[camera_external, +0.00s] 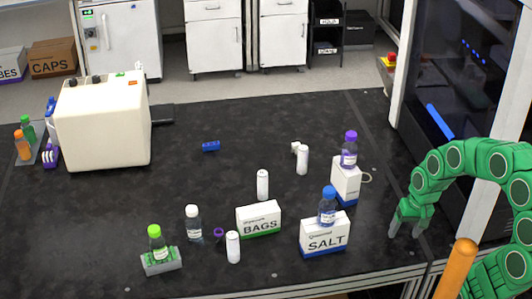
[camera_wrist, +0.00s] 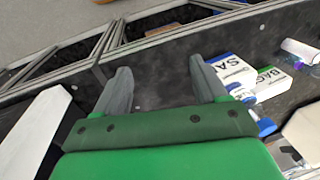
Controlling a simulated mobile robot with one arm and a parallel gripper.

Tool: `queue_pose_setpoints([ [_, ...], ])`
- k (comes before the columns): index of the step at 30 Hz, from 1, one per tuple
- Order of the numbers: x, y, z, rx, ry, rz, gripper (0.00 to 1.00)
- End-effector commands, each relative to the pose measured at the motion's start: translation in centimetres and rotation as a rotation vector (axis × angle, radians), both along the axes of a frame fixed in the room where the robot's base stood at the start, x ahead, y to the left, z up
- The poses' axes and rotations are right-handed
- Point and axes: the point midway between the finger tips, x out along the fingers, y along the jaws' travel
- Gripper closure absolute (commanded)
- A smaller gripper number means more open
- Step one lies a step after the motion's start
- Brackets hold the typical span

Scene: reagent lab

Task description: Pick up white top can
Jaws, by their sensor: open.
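Several white cans stand on the black bench in the external view: one left of the BAGS box (camera_external: 233,247), one behind it (camera_external: 262,185) and one farther back (camera_external: 302,160). A clear bottle with a white cap (camera_external: 194,224) stands at the front left. I cannot tell which is the white top can. My gripper (camera_external: 406,224) is open and empty over the bench's right side, well right of them all. In the wrist view its fingers (camera_wrist: 164,84) are spread with nothing between them. A white cylinder (camera_wrist: 300,50) shows there at the far right.
The SALT box (camera_external: 325,236), with a blue-capped bottle (camera_external: 327,206) on it, and the BAGS box (camera_external: 259,219) stand between my gripper and the nearer cans. A purple-capped bottle (camera_external: 349,150) tops another box. A cream machine (camera_external: 102,122) stands left. The bench middle is mostly clear.

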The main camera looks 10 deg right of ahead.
Motion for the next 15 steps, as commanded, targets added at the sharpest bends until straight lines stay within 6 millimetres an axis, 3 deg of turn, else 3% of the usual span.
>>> queue_pose_setpoints([
  [1,1.4,2.2,-0.3,0.045,-0.021,-0.016,0.28],
  [6,5.5,9.5,-0.3,0.214,-0.082,-0.127,0.28],
  [15,10.4,22.2,0.6,0.544,-0.075,-0.392,0.28],
])
